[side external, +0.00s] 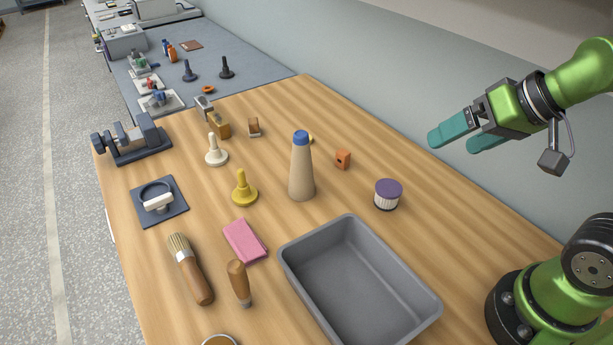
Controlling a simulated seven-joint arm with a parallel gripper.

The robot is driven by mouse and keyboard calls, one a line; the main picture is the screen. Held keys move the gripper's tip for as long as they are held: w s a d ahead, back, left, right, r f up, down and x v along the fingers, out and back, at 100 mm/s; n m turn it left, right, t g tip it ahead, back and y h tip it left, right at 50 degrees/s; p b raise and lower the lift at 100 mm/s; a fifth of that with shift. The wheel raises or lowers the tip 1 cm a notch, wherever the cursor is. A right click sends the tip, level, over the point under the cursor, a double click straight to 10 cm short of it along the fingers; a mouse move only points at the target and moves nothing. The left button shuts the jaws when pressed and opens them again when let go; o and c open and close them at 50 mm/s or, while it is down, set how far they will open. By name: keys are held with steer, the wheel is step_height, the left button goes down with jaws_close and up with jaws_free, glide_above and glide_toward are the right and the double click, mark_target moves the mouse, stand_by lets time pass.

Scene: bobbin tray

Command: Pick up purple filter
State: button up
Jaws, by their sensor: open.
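The purple filter (388,194) is a short round piece with a purple top and a white ribbed side. It stands upright on the wooden table, right of the middle, behind the grey tray. My gripper (452,142) has teal fingers and is open and empty. It is held in the air above the table, up and to the right of the filter in the picture, apart from it.
A grey empty tray (432,306) lies in front of the filter. A tan bottle with a blue cap (302,170) stands to its left, and a small orange block (343,159) lies behind left. A yellow handled piece (243,188) and pink cloth (245,240) are farther left.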

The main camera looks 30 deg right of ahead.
steer(key=w+a+r+n+g+h, duration=0.1)
steer(key=w+a+r+n+h, duration=0.15)
steer(key=w+r, duration=0.55)
steer(key=w+a+g+h, duration=0.1)
steer(key=w+a, duration=0.1)
steer(key=w, duration=0.3)
steer(key=m+g+y, duration=0.2)
steer(key=m+g, duration=0.3)
glide_above(389, 187)
steer(key=shift+h, duration=0.25)
step_height(389, 187, down, 24)
step_height(389, 187, down, 7)
steer(key=shift+r, duration=0.1)
steer(key=shift+c, duration=0.4)
